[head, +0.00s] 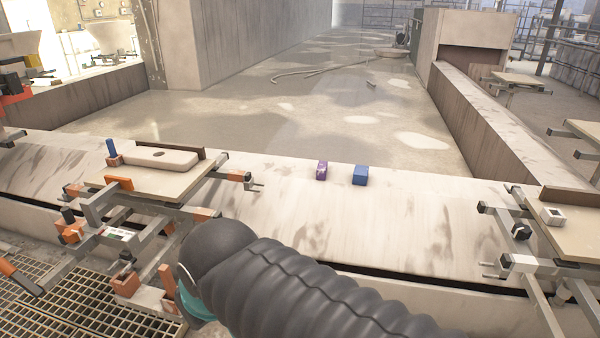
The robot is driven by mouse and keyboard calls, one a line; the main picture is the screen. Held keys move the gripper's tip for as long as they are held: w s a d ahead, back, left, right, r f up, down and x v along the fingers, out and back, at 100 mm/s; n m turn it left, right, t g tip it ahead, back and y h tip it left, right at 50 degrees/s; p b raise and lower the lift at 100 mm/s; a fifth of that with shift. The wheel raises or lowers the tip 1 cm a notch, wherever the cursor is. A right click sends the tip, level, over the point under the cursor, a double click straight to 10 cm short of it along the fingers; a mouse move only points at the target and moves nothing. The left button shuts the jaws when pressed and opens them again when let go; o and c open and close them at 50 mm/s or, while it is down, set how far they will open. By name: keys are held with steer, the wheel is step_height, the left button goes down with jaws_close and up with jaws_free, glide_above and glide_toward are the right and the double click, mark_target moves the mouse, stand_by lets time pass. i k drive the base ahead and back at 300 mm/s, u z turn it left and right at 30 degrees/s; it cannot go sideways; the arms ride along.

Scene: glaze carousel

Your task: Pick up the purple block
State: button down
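The purple block (321,171) is small and stands on the pale, stained ledge in the middle of the head view, near the ledge's far edge. It has a whitish patch on its side. A blue block (360,175) stands just to its right, with a small gap between them. My dark ribbed arm reaches in from the bottom of the view, nearer than the blocks and apart from them. My gripper's fingers do not show.
The pale ledge (430,215) is clear right of the blocks. A metal carousel frame with a board (150,180) stands at the left, and another board (575,235) on a frame at the right. A floor grating (80,310) lies at lower left.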

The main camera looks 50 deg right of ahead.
mark_target(321, 167)
steer(key=u, duration=0.45)
steer(key=i, duration=0.7)
steer(key=z, duration=2.3)
steer(key=i, duration=0.5)
steer(key=z, duration=0.15)
steer(key=k, duration=0.5)
steer(key=z, duration=1.1)
steer(key=i, duration=0.6)
steer(key=u, duration=0.6)
